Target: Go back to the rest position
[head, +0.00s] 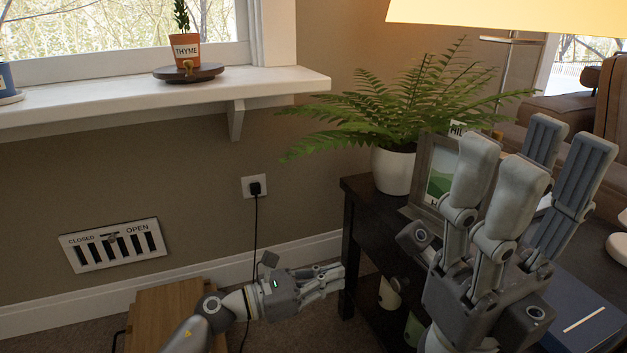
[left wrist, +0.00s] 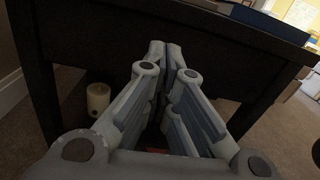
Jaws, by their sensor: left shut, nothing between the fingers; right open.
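My left gripper (head: 335,273) reaches in from the bottom left and points right, beside the dark side table's left leg. Its fingers are together with nothing between them. In the left wrist view the shut fingers (left wrist: 167,52) point under the dark tabletop; whether they touch the table I cannot tell. My right gripper (head: 532,150) stands upright in front of the side table, fingers spread and empty. It hides part of the tabletop and of the picture frame.
The dark side table (head: 362,190) holds a potted fern (head: 394,168), a picture frame (head: 440,175) and a blue book (head: 575,305). A candle (left wrist: 98,98) stands beneath. A wooden box (head: 150,310) is at lower left. A black cord (head: 256,225) hangs from the wall outlet.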

